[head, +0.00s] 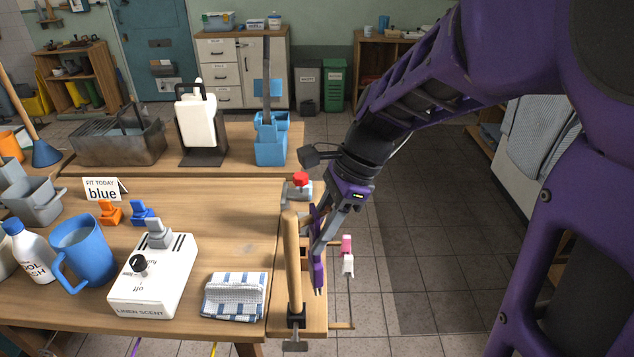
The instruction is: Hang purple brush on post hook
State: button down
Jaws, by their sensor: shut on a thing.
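My gripper (319,285) points down at the right edge of the near table, close beside the upright wooden post (293,258). It is shut on a slim purple piece, which I take to be the purple brush (318,272). The brush hangs roughly upright just right of the post, largely merged with the fingers, so its bristles and exact grip point cannot be made out. The post stands in a dark clamp at the table edge. I cannot clearly see a hook on it, nor tell whether the brush touches the post.
A red-topped grey fixture (301,183) stands behind the post, and a pink-and-white piece (347,254) is on a thin rod to the right. A striped cloth (235,296), white dial box (154,275) and blue jug (84,250) lie left. Open tiled floor is right of the table.

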dwell(0.4)
jog(key=shift+c, duration=2.2)
grip_release()
